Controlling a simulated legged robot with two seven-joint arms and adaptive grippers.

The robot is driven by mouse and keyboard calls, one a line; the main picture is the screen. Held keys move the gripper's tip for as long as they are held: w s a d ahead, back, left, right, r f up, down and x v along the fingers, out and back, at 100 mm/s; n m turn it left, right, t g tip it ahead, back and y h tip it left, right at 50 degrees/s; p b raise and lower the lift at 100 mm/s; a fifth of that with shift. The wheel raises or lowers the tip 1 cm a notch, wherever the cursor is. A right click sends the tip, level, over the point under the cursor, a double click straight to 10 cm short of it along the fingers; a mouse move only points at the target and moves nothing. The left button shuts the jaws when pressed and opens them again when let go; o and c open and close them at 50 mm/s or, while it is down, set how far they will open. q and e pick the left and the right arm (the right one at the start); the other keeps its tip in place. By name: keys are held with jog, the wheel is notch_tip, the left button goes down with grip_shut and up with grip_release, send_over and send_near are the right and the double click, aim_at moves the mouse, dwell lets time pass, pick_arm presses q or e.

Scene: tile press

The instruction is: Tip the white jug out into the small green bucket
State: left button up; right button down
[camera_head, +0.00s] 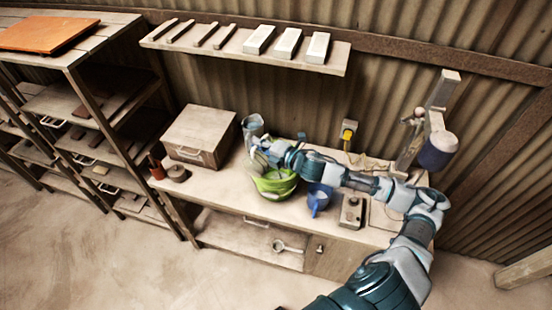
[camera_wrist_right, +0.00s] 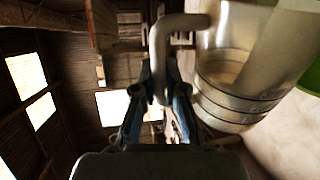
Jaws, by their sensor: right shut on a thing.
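The small green bucket (camera_head: 274,186) stands on the bench in the head view. A green edge at the right of the right wrist view (camera_wrist_right: 312,75) looks like part of it. My right gripper (camera_head: 268,155) is beside and just above the bucket's back left. In the right wrist view my right gripper (camera_wrist_right: 157,92) is shut on the handle of the pale, see-through white jug (camera_wrist_right: 240,95). The jug looks tilted, and its top runs out of that picture. In the head view the jug is small and partly hidden by my gripper. My left gripper is not in view.
A blue jug (camera_head: 318,197) stands right of the bucket, with a small control box (camera_head: 351,212) further right. A grey container (camera_head: 252,124) is behind, and a wooden box (camera_head: 199,136) is at left. A wall shelf (camera_head: 225,48) runs above the bench.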

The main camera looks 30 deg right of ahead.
jog(key=shift+w+d+r+m+p, duration=0.15)
jog(key=shift+d+r+m+p, duration=0.2)
jog(key=shift+d+p, duration=0.25)
